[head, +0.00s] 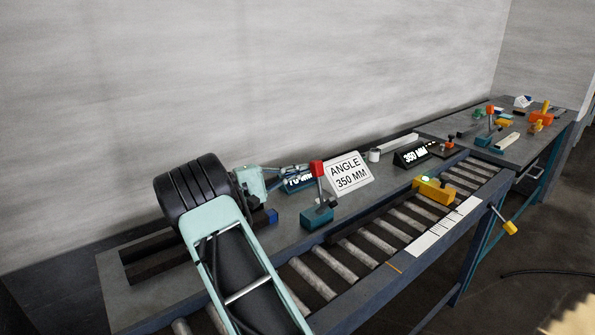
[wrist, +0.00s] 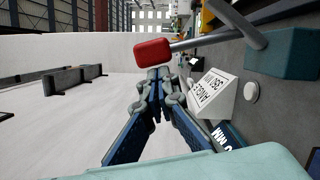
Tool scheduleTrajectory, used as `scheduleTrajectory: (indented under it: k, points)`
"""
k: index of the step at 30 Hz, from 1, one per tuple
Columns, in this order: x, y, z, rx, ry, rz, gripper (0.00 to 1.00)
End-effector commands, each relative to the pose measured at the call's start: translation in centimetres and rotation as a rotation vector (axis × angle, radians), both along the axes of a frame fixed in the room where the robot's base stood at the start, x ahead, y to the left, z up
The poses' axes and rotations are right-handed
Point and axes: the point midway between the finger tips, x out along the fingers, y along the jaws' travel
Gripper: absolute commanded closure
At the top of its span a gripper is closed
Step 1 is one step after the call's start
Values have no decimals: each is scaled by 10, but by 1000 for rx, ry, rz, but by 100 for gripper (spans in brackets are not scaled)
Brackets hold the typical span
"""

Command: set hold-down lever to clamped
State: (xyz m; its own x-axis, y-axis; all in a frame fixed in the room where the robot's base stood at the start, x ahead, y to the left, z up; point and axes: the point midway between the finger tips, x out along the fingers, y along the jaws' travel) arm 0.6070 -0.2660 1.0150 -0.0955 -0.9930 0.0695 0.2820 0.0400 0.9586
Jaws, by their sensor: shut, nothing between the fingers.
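A lever with a red block knob (head: 317,168) and a grey rod stands nearly upright on a teal base (head: 316,219) on the bench, beside the roller track. In the wrist view its red knob (wrist: 153,51) is just beyond my fingertips, and its rod runs right to the teal base (wrist: 285,56). My gripper (head: 303,169) is shut and empty, just left of the knob in the head view. The fingers (wrist: 158,78) show closed together in the wrist view. I cannot tell whether they touch the knob. No clamped marking is readable on the lever.
A dark display (head: 411,155) and a yellow block (head: 433,190) are farther right. Another red-knobbed lever (head: 490,110) stands on the far table. A yellow-ended handle (head: 510,228) juts from the bench front.

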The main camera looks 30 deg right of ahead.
Motion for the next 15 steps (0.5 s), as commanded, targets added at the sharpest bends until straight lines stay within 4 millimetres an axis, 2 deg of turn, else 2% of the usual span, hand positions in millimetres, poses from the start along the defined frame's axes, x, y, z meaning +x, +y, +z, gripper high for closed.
scheduleTrajectory:
  k: [15]
  points:
    - [-5,0,0,6,-38,0,100]
